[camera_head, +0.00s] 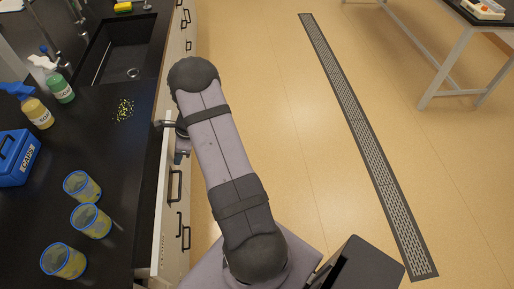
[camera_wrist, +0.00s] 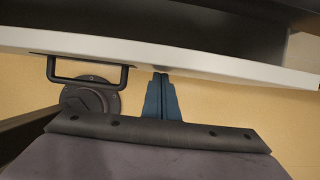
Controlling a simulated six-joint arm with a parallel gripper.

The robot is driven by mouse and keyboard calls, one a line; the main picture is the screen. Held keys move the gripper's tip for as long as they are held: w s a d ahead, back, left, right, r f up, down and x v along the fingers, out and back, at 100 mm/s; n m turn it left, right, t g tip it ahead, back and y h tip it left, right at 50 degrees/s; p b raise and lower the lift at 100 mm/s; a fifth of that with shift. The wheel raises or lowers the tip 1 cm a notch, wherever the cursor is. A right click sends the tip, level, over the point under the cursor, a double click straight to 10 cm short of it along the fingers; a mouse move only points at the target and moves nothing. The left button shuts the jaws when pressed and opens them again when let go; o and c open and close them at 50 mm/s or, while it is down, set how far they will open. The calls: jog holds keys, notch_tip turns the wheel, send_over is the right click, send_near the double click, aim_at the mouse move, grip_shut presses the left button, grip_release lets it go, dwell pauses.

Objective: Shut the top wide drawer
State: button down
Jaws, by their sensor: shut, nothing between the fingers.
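The wide drawer stands partly open. In the head view its pale front (camera_head: 161,200) sticks out from under the black counter. In the wrist view the white front edge (camera_wrist: 210,62) runs across the top, with the dark drawer inside behind it. Its black bar handle (camera_wrist: 88,84) is left of my gripper. My gripper (camera_wrist: 161,76) shows as two blue fingers, shut together and empty, with the tips at the drawer front's lower edge; I cannot tell whether they touch. In the head view the gripper (camera_head: 182,151) is largely hidden by my arm.
The black counter (camera_head: 110,160) holds several blue-rimmed jars (camera_head: 90,220), a blue box (camera_head: 17,157), two spray bottles (camera_head: 58,82) and a sink (camera_head: 120,50). Other drawer handles (camera_head: 187,15) line the cabinet. The floor (camera_head: 280,120) to the right is open, with a drain grate (camera_head: 365,140).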

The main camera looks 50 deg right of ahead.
jog(key=shift+w+a, duration=1.55)
jog(key=shift+w, duration=0.05)
jog(key=shift+d, duration=0.1)
jog(key=shift+s+d, duration=0.4)
jog(key=shift+s, duration=0.05)
jog(key=b, duration=0.2)
send_near(170, 155)
jog(key=shift+s+d+f, duration=0.3)
jog(key=shift+d+f, duration=0.05)
jog(key=shift+f, duration=0.15)
jog(key=shift+s+d+f, duration=0.3)
jog(key=shift+d+f, duration=0.1)
jog(key=shift+f, duration=0.1)
